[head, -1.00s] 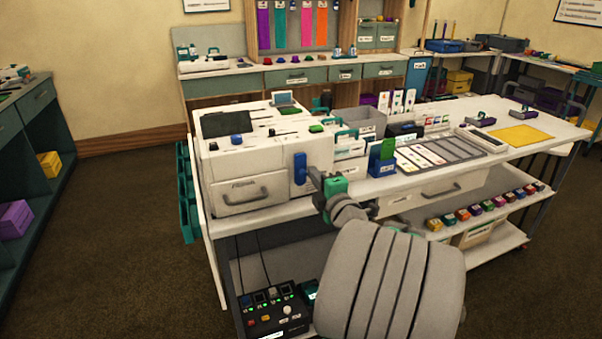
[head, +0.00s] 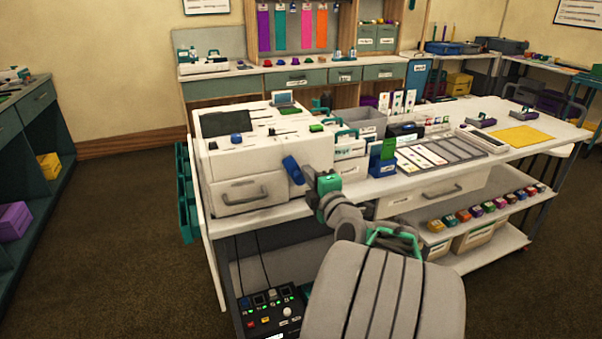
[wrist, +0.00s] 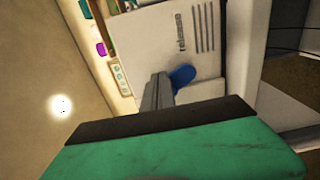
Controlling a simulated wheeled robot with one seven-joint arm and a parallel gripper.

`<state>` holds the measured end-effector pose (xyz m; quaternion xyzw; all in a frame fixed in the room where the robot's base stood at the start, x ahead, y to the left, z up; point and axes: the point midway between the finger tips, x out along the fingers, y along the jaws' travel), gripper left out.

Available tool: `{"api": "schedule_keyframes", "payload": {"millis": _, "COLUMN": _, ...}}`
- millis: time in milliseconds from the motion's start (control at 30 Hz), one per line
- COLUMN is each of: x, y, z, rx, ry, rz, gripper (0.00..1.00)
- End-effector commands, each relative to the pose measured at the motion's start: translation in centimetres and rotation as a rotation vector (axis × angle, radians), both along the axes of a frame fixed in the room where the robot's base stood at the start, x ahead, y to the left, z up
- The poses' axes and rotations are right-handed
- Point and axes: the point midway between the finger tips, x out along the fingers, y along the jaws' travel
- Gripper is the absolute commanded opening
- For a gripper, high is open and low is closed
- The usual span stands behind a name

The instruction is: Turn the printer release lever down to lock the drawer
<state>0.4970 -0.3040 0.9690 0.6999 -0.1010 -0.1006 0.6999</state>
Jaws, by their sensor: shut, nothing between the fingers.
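The white printer (head: 262,138) stands at the left end of the white workbench. Its blue release lever (head: 293,170) is on the right part of the front and is tilted, upper end leaning left. The lever also shows in the wrist view (wrist: 182,76), beside the word "release" on the printer's panel.
A black control box (head: 272,312) sits on the lower shelf.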

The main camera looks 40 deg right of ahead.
Motion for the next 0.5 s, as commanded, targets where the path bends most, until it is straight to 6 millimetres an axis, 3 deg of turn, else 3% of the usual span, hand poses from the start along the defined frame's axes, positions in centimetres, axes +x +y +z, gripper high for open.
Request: {"api": "schedule_keyframes", "payload": {"millis": 500, "x": 0.3, "y": 1.0, "z": -0.1, "rx": 0.0, "ry": 0.0, "rz": 0.0, "gripper": 0.0}}
